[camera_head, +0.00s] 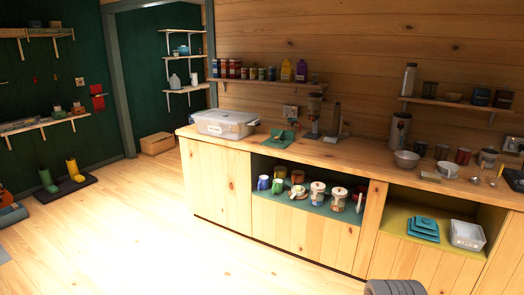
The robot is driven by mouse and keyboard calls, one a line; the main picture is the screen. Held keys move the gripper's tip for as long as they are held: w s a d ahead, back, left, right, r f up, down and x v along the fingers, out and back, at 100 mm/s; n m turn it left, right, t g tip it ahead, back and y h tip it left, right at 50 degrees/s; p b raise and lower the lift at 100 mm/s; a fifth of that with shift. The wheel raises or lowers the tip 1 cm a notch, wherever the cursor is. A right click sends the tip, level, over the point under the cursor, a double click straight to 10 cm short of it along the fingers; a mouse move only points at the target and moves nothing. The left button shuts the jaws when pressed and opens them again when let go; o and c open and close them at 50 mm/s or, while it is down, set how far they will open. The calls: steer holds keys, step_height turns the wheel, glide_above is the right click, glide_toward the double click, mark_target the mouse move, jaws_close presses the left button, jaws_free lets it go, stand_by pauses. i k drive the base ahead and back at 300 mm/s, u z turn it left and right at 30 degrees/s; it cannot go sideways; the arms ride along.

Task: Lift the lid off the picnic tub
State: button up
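A translucent, pale plastic tub (224,130) stands on the left end of the wooden counter and looks like the picnic tub. Its whitish lid (226,116) lies on top and appears to cover it. Dark parts show at its right end, too small to make out. My gripper is not in view, and nothing touches the tub.
Bowls and cans stand further right. Jars and mugs fill the open shelf below.

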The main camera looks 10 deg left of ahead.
mark_target(225, 116)
steer(key=u, duration=0.4)
steer(key=i, duration=2.6)
steer(key=u, duration=0.95)
steer(key=i, duration=2.6)
steer(key=u, duration=0.35)
